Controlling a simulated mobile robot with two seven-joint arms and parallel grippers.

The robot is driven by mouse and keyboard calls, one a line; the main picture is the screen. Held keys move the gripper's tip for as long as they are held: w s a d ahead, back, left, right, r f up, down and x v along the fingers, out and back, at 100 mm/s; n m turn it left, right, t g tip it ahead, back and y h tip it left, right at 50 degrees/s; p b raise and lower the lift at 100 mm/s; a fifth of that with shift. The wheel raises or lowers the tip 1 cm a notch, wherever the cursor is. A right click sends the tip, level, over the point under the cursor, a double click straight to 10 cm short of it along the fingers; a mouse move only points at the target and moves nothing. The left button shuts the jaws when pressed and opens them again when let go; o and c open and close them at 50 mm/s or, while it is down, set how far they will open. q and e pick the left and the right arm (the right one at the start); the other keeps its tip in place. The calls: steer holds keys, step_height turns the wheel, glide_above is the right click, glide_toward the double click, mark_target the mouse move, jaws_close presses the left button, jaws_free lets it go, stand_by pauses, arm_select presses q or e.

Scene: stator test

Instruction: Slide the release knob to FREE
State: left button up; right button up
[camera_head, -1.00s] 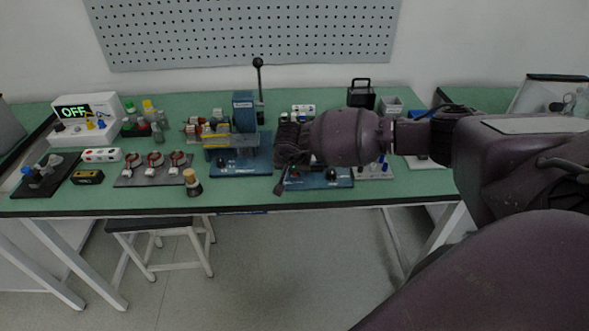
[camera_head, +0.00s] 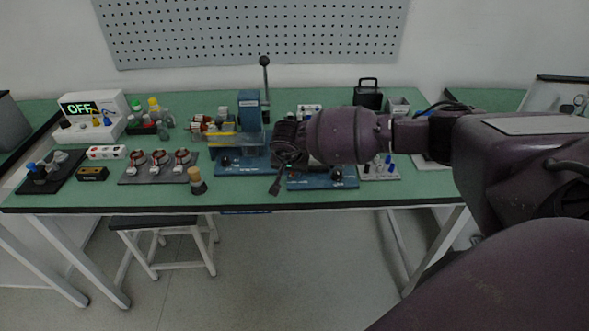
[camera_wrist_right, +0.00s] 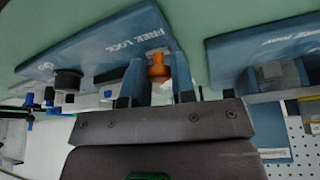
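The release knob (camera_wrist_right: 157,72) is a small orange knob in the right wrist view, beside the FREE and LOCK lettering on a blue base plate (camera_wrist_right: 100,40). In the head view this plate (camera_head: 318,182) is at the table's front edge, and I cannot make out the orange knob behind my arm. My right gripper (camera_wrist_right: 159,78) is open, with one finger on each side of the knob and narrow gaps showing. In the head view the same gripper (camera_head: 276,185) points down at the plate's left end. My left gripper is not in view.
A black round knob (camera_wrist_right: 68,82) stands on the same plate. A second blue plate (camera_head: 240,168) with a tall lever press is just to the left. A stator tray (camera_head: 140,176), a bottle (camera_head: 198,183) and an OFF display box (camera_head: 90,112) stand further left.

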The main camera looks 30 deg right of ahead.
steer(key=o, duration=0.4)
steer(key=shift+w+a, duration=0.15)
steer(key=shift+a, duration=0.1)
steer(key=shift+o, duration=0.2)
steer(key=shift+d, duration=0.1)
steer(key=shift+r, duration=0.55)
steer(key=p+v, duration=0.1)
steer(key=v, duration=0.8)
steer(key=shift+s+a+r, duration=0.25)
steer(key=shift+s+r, duration=0.05)
steer(key=shift+s, duration=0.05)
